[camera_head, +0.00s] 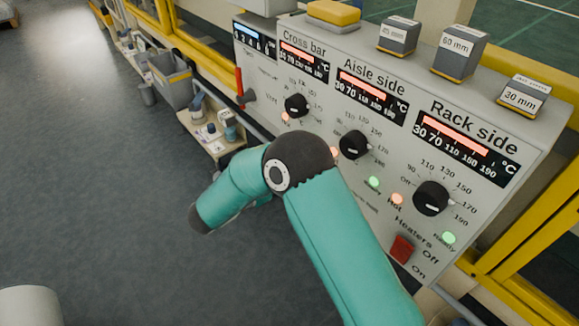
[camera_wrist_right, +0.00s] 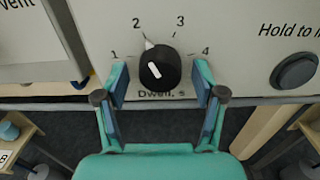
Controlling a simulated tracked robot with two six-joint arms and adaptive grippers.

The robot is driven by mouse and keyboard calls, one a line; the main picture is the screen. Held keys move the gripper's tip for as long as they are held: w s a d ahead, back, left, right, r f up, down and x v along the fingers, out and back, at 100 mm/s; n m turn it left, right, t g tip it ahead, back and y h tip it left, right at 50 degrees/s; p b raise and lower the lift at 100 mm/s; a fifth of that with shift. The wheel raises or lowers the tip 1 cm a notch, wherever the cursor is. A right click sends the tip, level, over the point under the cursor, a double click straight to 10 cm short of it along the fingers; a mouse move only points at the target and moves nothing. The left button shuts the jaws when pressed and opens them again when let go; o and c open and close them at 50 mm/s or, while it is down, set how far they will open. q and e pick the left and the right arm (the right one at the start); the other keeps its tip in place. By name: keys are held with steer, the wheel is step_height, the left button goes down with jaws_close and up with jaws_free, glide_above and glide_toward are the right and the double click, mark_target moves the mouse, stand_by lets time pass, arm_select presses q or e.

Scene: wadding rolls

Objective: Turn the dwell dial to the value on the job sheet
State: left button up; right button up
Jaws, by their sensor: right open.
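The dwell dial (camera_wrist_right: 160,68) is a round black knob on the pale panel in the right wrist view, labelled "Dwell, s" with numbers 1 to 4 around it. A white line on its face leans to the upper left, and a small white pointer shows at its rim near 2. My right gripper (camera_wrist_right: 160,98) is open, with one finger on each side of the dial and visible gaps between. In the head view my right arm hides the dial and the gripper. The job sheet is not recognisable in either view. My left gripper is not in view.
The panel carries black heater dials, including the Rack side dial (camera_head: 430,198), and a red heater switch (camera_head: 401,248). A round button (camera_wrist_right: 295,71) is right of the dwell dial. Marked blocks, such as the 60 mm block (camera_head: 459,54), stand on top. A low shelf (camera_head: 222,147) stands beyond.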

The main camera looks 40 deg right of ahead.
steer(key=c, duration=1.1)
steer(key=shift+c, duration=0.2)
steer(key=shift+m, duration=0.3)
steer(key=shift+w+m+b, duration=0.1)
steer(key=shift+m+b, duration=3)
steer(key=shift+m, duration=1.4)
steer(key=o, duration=1.1)
steer(key=shift+o, duration=0.2)
